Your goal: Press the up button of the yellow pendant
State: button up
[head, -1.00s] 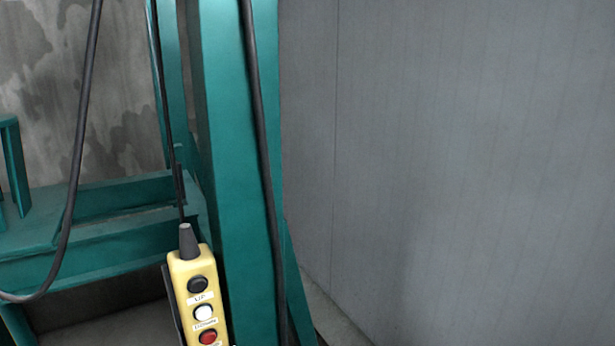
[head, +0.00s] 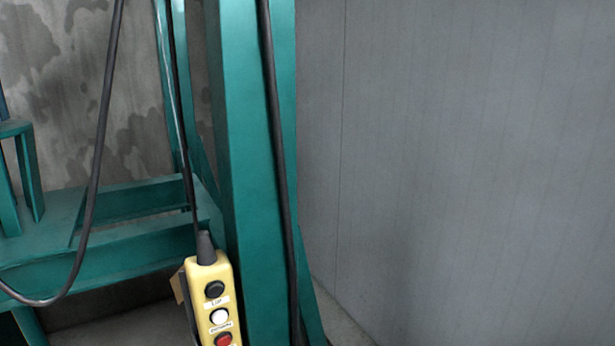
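The yellow pendant (head: 200,306) hangs on a black cable at the lower middle left of the head view, slightly tilted. Its bottom is cut off by the frame edge. The black up button (head: 215,289) is at its top, above a white label reading UP. Below it are a white button (head: 219,316) with its own label and a red button (head: 223,339). My gripper does not show in this view, and nothing touches the pendant's visible front.
A green steel column (head: 254,180) stands just right of the pendant. A green frame (head: 150,245) lies to the left. A black cable (head: 97,150) loops at the left, another runs down the column. A grey panel wall (head: 470,180) fills the right.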

aim_at(214, 290)
jog(key=u, duration=1.25)
